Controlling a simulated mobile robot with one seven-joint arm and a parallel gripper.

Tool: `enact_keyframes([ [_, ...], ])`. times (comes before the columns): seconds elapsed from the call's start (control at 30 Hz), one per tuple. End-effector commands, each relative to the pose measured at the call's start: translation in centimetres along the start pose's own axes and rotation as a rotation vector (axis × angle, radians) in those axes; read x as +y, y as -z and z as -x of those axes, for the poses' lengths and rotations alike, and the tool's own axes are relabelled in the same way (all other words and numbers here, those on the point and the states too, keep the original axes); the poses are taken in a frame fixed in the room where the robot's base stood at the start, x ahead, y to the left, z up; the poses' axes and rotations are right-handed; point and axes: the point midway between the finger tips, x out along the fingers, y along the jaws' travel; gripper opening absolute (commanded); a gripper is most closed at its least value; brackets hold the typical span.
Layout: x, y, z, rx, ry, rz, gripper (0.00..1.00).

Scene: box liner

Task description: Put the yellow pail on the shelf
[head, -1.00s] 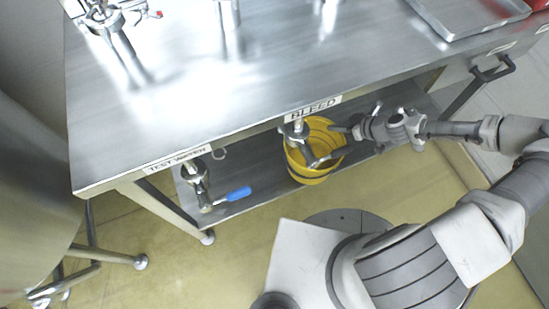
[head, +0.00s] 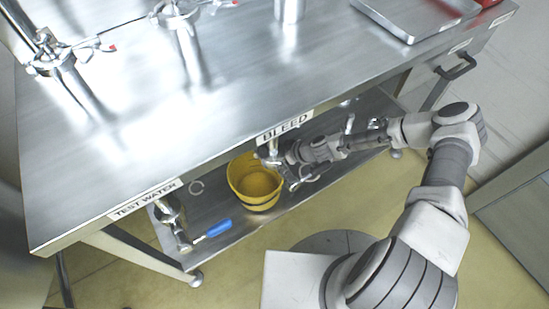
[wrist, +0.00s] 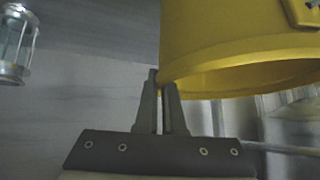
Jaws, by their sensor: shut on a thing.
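The yellow pail (head: 258,200) is under the steel table, over the lower shelf (head: 228,245), with its open top facing up toward the head camera. I cannot tell whether its base touches the shelf. My gripper reaches in from the right, under the table edge, and its fingers are partly hidden in the head view. In the wrist view, my gripper (wrist: 161,92) is shut on the pail at its edge. The pail (wrist: 235,45) fills the upper right there.
A valve with a blue handle (head: 220,228) sits left of the pail. The table front edge with its BLEED label (head: 285,127) overhangs the pail closely. A metal tray (head: 425,12) lies on the tabletop. Shelf space shows between the blue handle and the pail.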

Motion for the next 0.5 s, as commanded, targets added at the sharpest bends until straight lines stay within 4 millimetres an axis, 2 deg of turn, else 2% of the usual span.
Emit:
enact_keyframes([
  [0.03,0.05,-0.79,-0.82,0.001,0.001,-0.004,0.0],
  [0.1,0.19,-1.22,-1.24,0.001,0.0,-0.003,0.0],
  [0.5,0.21,-1.56,-1.55,0.001,0.001,0.0,0.0],
])
